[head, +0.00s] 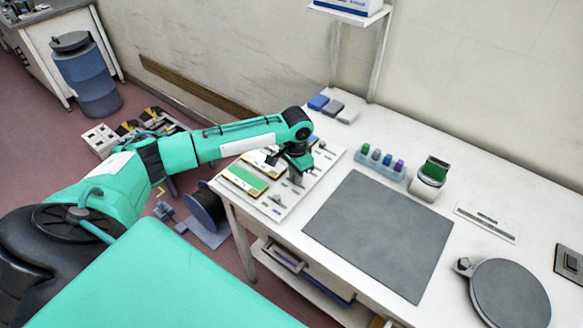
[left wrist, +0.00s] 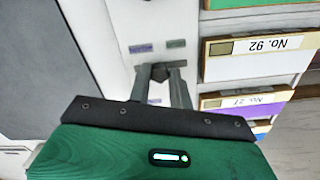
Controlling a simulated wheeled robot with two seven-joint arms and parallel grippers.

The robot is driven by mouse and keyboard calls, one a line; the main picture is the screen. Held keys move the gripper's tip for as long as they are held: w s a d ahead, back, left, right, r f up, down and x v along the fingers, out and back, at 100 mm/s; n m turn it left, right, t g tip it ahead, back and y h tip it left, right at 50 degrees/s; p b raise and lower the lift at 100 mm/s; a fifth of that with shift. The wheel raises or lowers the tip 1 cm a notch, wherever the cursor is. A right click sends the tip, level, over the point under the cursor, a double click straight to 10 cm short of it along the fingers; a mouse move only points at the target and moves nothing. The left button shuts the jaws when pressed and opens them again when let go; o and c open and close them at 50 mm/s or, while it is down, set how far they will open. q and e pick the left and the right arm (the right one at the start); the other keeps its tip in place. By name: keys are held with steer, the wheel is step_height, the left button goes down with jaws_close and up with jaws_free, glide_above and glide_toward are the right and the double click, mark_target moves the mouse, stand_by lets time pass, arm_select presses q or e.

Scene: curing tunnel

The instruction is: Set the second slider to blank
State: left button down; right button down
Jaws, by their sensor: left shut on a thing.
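A white slider panel (head: 283,211) lies at the left end of the table, with small grey pieces and marks along its right side. My left gripper (head: 296,180) reaches down over it. In the left wrist view my left gripper (left wrist: 160,74) is shut on a small dark slider knob (left wrist: 159,72). Two small labels, one bluish (left wrist: 140,48) and one grey (left wrist: 176,43), sit on the panel just beyond the fingertips. Their writing is too small to read. I cannot tell the knob's exact setting. My right gripper is in neither view.
Beside the knob are cards, one marked No. 92 (left wrist: 262,46) and one No. 27 (left wrist: 244,100). A grey mat (head: 380,232) lies right of the panel. Blocks (head: 334,107), a rack of coloured pegs (head: 380,162) and a round grey plate (head: 510,294) stand on the table.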

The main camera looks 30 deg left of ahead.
arm_select(q)
steer(key=c, duration=1.3)
jaws_free()
steer(key=shift+o, duration=0.2)
step_height(320, 180, up, 14)
steer(key=b, duration=0.2)
steer(key=shift+f, duration=0.15)
